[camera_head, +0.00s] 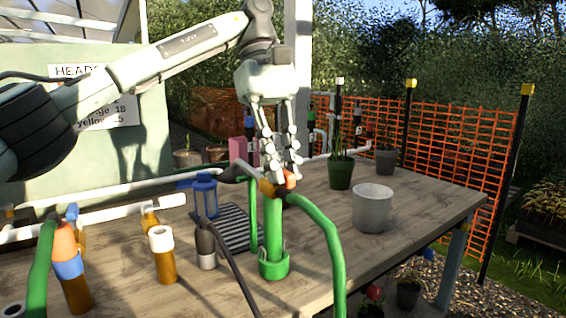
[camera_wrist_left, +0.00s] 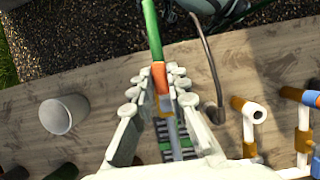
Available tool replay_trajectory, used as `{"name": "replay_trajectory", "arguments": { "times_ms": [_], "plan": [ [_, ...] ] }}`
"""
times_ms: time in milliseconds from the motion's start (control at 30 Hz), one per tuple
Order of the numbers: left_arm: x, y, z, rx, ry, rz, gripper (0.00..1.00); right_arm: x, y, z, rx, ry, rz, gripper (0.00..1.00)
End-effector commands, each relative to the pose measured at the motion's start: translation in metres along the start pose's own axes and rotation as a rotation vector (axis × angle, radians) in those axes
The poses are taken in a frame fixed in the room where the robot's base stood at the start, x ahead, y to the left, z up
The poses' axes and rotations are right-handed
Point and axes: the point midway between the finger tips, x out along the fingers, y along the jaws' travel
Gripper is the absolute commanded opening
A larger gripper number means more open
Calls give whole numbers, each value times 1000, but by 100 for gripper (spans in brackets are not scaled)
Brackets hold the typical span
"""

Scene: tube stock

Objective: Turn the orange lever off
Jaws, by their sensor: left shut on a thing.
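A small orange piece, which looks like the orange lever (camera_head: 290,179), sits at the top of an upright green pipe (camera_head: 273,225) where a green hose (camera_head: 325,230) joins. My left gripper (camera_head: 282,174) reaches down over it from above, its fingers closed around the fitting. In the left wrist view the orange piece (camera_wrist_left: 159,76) lies between the fingertips of the left gripper (camera_wrist_left: 155,88), with the green hose (camera_wrist_left: 152,30) running away from it. The fingers partly hide the lever, so its exact angle is unclear. My right gripper is not in view.
A white pot (camera_head: 372,210) and a green plant pot (camera_head: 341,174) stand to the right on the wooden table (camera_head: 420,215). A blue fitting (camera_head: 205,196), a dark striped grate (camera_head: 235,232), a dark hose (camera_head: 228,255) and an orange-brown pipe (camera_head: 164,263) stand close on the left.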

Motion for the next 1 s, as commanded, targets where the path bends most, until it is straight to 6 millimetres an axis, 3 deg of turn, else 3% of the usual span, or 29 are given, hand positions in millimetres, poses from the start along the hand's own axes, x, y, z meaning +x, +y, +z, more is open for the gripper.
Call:
{"name": "replay_trajectory", "arguments": {
  "times_ms": [33,200,767,1000],
  "plan": [
    [-1,0,0,0,0,1,17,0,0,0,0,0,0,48],
    [0,0,0,0,0,1,36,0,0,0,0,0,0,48],
    [0,0,0,-13,-1,6,36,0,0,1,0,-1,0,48],
    [1,6,-1,-190,-5,80,36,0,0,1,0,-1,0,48]
  ]
}}
